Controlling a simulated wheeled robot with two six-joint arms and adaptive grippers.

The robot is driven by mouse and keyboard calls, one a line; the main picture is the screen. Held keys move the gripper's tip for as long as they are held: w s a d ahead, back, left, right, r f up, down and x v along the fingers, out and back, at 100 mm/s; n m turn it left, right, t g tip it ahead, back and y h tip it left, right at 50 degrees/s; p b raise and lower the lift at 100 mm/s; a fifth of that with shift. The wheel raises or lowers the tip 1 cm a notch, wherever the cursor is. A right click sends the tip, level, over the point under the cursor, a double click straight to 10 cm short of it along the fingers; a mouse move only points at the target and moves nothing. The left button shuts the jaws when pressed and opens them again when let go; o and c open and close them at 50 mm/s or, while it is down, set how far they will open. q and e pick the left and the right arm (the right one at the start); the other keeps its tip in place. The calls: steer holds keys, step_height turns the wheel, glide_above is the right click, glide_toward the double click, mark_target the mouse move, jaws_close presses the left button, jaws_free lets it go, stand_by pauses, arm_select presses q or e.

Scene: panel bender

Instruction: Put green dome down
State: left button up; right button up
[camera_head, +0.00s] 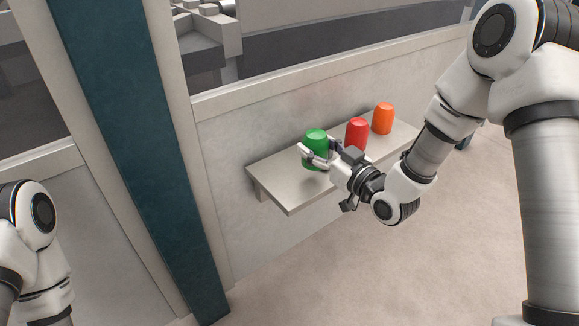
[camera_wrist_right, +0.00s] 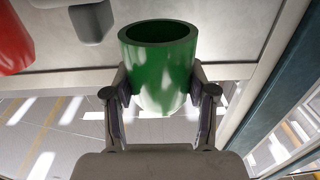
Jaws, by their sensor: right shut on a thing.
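The green dome (camera_head: 316,140) is at the left part of the wall shelf (camera_head: 290,195), upright with its closed end up in the head view. My right gripper (camera_head: 316,158) is shut on it, with a finger on either side. In the right wrist view the green dome (camera_wrist_right: 160,75) sits between the fingertips, and its open round rim shows. I cannot tell whether the dome touches the shelf. My left gripper is not in view; only part of the left arm shows at the left edge.
A red dome (camera_head: 357,133) and an orange dome (camera_head: 382,118) stand on the shelf to the right of the green one. The shelf's left end is bare. A wall panel (camera_head: 270,115) rises behind, and a dark teal post (camera_head: 135,150) stands at the left.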

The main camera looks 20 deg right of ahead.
steer(key=a, duration=0.2)
steer(key=w+a, duration=0.1)
steer(key=a+b, duration=0.1)
steer(key=a, duration=0.1)
steer(key=shift+w+a+f, duration=0.2)
steer(key=shift+a+f, duration=0.35)
steer(key=shift+a, duration=0.1)
steer(key=shift+d+f+b, duration=0.1)
steer(key=shift+f+b, duration=0.85)
steer(key=shift+f, duration=0.55)
steer(key=shift+f, duration=0.2)
steer(key=o, duration=1.1)
steer(key=shift+o, duration=0.2)
steer(key=shift+r, duration=0.15)
